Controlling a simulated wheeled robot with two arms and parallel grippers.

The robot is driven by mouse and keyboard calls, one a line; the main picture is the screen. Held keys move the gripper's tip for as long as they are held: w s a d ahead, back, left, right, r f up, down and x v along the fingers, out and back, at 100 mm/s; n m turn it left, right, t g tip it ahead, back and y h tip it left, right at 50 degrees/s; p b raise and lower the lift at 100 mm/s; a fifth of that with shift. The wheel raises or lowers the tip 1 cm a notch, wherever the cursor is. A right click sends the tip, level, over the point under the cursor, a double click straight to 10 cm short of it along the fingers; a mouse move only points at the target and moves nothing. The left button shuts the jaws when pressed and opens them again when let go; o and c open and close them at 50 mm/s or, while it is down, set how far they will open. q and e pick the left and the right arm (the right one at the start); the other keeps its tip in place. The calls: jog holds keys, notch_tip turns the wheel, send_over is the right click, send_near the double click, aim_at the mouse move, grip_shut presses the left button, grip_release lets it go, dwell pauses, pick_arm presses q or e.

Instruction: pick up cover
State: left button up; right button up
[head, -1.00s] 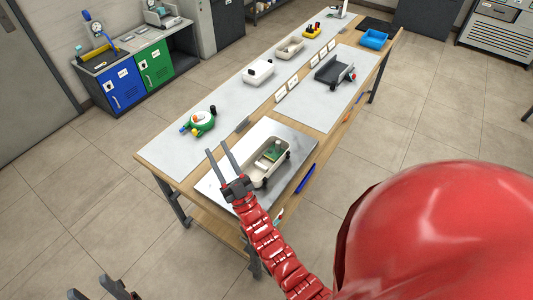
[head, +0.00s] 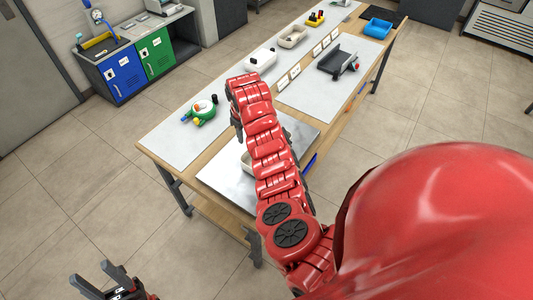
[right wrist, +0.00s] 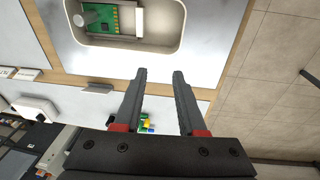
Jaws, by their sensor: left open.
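A white, rounded, lid-like piece with a dark knob, which looks like the cover (head: 261,58), lies on the grey mat at the table's far side. It also shows at the left of the right wrist view (right wrist: 36,109). An open white housing (head: 246,162) stands on the near metal plate, mostly hidden by my right arm. The right wrist view shows it (right wrist: 168,42) with a green board (right wrist: 100,15) inside. My right gripper (right wrist: 159,74) is open and empty, apart from both pieces; my arm mostly hides it in the head view. My left gripper (head: 93,276) is open and empty, off the table.
Blue and green lockers (head: 120,78) stand behind.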

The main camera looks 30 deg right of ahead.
jog(key=s+r+g, duration=0.1)
jog(key=s+r, duration=0.1)
jog(key=s, duration=0.1)
jog(key=b, duration=0.6)
send_over(249, 174)
jog(key=shift+g+y, duration=0.3)
jog(key=shift+y, duration=0.1)
jog(key=f, duration=1.2)
jog(key=shift+w+d+f, duration=0.15)
jog(key=shift+d+f, duration=0.05)
jog(key=shift+d, duration=0.15)
jog(key=f+p, duration=0.1)
jog(key=f, duration=0.1)
jog(key=f+p, duration=0.1)
jog(key=shift+a+f+p, duration=0.25)
jog(key=shift+a+p, duration=0.05)
jog(key=shift+p, duration=0.05)
jog(key=shift+f, duration=0.9)
grip_shut()
jog(key=shift+w, duration=0.1)
